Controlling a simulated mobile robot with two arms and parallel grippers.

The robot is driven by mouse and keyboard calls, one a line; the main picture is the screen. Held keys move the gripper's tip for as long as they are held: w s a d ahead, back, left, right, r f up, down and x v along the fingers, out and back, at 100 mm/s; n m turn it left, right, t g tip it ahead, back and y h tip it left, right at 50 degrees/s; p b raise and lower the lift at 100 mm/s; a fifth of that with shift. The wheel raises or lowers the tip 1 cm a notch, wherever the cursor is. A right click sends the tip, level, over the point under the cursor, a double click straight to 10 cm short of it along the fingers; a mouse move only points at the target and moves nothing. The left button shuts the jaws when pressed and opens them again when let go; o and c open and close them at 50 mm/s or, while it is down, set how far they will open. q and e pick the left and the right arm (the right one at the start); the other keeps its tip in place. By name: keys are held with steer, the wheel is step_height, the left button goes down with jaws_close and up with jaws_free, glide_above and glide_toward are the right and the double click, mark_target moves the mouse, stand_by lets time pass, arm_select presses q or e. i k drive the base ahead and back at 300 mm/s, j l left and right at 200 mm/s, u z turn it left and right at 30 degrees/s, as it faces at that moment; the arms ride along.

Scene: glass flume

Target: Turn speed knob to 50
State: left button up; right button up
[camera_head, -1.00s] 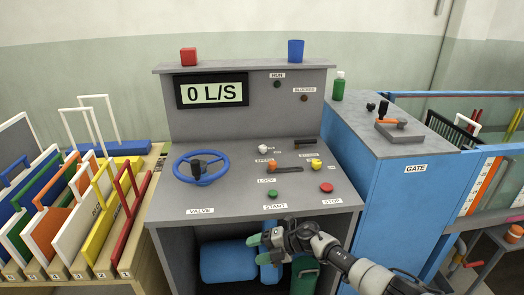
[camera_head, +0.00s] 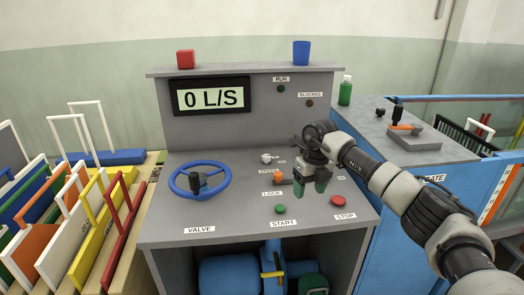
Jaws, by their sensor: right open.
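The white knob (camera_head: 266,158) is on the grey console top, just above the SPEED label (camera_head: 268,171). A small scale label (camera_head: 282,161) beside it is too blurred to read surely. My right gripper (camera_head: 308,189) is open with green-tipped fingers pointing down. It hangs over the console to the right of the white knob and the orange handle (camera_head: 277,176), apart from the knob, with nothing between its fingers. It hides the yellow knob and most of the slots on that side. My left gripper is not in view.
The display (camera_head: 210,96) reads 0 L/S. A blue valve wheel (camera_head: 200,179) is to the left. The green START button (camera_head: 280,208) and red STOP button (camera_head: 338,200) are near the front edge. A red block (camera_head: 185,59) and blue cup (camera_head: 301,52) stand on the upper ledge.

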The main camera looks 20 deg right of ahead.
mark_target(266, 158)
steer(key=i, duration=1.2)
